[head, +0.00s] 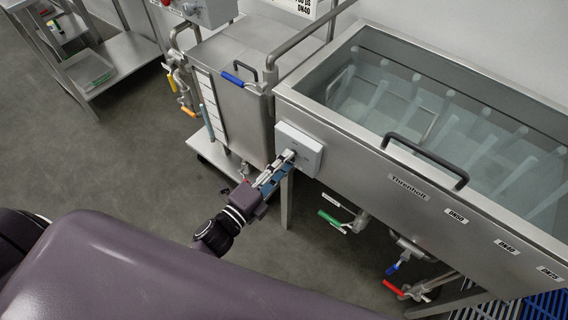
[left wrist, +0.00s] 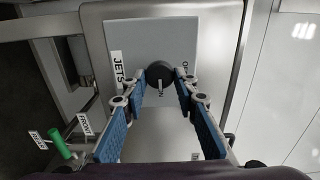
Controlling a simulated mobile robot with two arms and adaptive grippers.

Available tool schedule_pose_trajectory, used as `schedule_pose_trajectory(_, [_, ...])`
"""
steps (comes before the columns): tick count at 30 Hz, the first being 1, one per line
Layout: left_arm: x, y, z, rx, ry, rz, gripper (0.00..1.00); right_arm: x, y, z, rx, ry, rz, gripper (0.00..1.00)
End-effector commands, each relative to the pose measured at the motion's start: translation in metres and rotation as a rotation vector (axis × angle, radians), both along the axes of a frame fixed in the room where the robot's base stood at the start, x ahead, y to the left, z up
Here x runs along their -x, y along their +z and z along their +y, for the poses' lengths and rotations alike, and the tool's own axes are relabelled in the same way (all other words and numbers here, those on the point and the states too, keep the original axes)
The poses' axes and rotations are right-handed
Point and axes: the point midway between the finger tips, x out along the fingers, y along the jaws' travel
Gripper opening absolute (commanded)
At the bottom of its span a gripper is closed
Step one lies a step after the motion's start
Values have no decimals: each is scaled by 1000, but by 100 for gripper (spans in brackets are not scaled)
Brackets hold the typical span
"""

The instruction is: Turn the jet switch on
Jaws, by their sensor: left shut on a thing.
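The jet switch is a round black knob (left wrist: 159,74) on a light grey box with a JETS label (left wrist: 117,70); smaller markings beside it seem to read ON and OFF. In the head view the box (head: 306,150) is fixed to the front left of the large steel tank (head: 350,165). My left gripper (head: 286,158) reaches the box face there. In the left wrist view its blue-padded fingers (left wrist: 160,78) are shut on the knob, one fingertip on each side. The knob's exact setting is hard to tell. My right gripper is not in view.
A black handle (head: 425,160) sits on the glass lid of the tank. Green (head: 330,218), blue and red (head: 394,288) valve levers hang below it. A smaller steel tank (head: 230,100) with a blue-handled valve stands to the left. Open floor (head: 130,150) lies left of my arm.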

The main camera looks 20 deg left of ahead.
Motion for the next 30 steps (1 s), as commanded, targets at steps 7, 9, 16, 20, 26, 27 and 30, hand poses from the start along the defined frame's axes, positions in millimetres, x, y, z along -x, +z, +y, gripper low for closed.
schedule_pose_trajectory(7, [1,-1,0,-31,0,-9,3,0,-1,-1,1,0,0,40])
schedule_pose_trajectory(9, [1,-1,0,-33,0,-10,3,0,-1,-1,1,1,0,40])
schedule_pose_trajectory(16, [1,-1,0,-33,0,-10,3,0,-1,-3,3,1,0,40])
schedule_pose_trajectory(20, [1,-1,0,-32,0,-9,36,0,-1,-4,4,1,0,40])
schedule_pose_trajectory(26, [0,-1,0,-30,0,-10,43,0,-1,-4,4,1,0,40])
schedule_pose_trajectory(27, [0,-1,0,-30,0,-10,43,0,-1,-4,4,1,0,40])
schedule_pose_trajectory(30, [1,-1,0,-30,0,-10,43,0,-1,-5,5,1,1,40])
